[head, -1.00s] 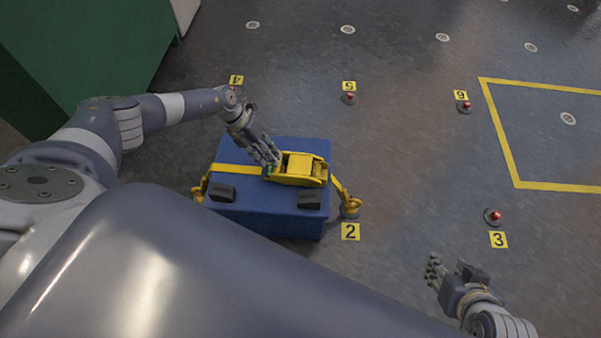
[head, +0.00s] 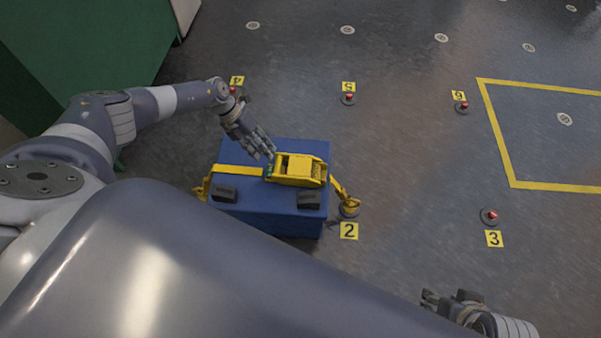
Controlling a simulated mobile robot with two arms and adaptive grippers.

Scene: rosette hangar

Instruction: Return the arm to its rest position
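My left gripper (head: 262,147) is above the far edge of the blue case, beside the yellow ratchet buckle (head: 298,170), with a small gap seeming to lie between them. Its fingers look extended and it holds nothing that I can see. My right gripper (head: 430,300) is at the bottom right over bare floor, partly cut off by my body and the frame edge. How far its fingers are spread cannot be made out. The blue case (head: 262,212) has a yellow strap (head: 238,171) across its top, with hooks at both sides.
Numbered floor anchors stand around, such as the one by label 2 (head: 349,231) and the one by label 3 (head: 489,216). A green cabinet (head: 85,45) is at the upper left. A yellow floor outline (head: 500,140) is at the right.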

